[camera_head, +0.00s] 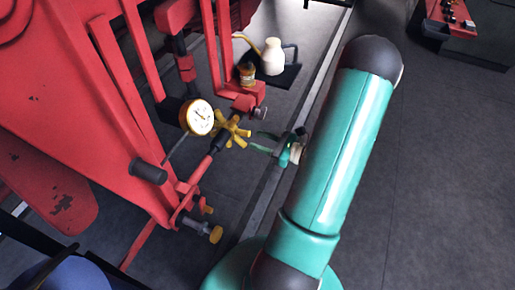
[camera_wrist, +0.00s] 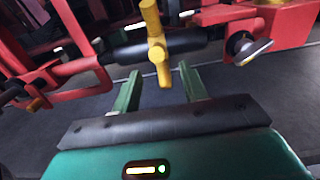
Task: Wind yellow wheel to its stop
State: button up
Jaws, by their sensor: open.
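The yellow wheel (camera_head: 234,130) has several stubby spokes and sits on the red machine's pipework, just right of a round white-faced gauge. In the wrist view the yellow wheel (camera_wrist: 155,42) shows edge-on at upper centre, in front of a dark horizontal pipe. My gripper (camera_head: 262,142) is open, with its two green fingers pointing at the wheel from the right and a small gap between. In the wrist view my gripper (camera_wrist: 160,82) has its fingers apart, one either side of the wheel's lower spoke, which hangs near the gap between the tips. I see no contact.
The gauge (camera_head: 200,117) is close beside the wheel. Red frame bars (camera_head: 110,60) stand left and behind. A red bench (camera_head: 452,18) is far right. Grey floor is clear at right.

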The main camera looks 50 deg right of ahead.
aim_at(246, 133)
jog(key=shift+r+x, duration=0.2)
jog(key=shift+x, duration=0.75)
jog(key=shift+r+x, duration=0.2)
jog(key=shift+x, duration=0.75)
jog(key=shift+r+x, duration=0.25)
jog(key=shift+x, duration=0.7)
grip_shut()
jog(key=shift+s+f, duration=0.1)
jog(key=shift+f, duration=1.35)
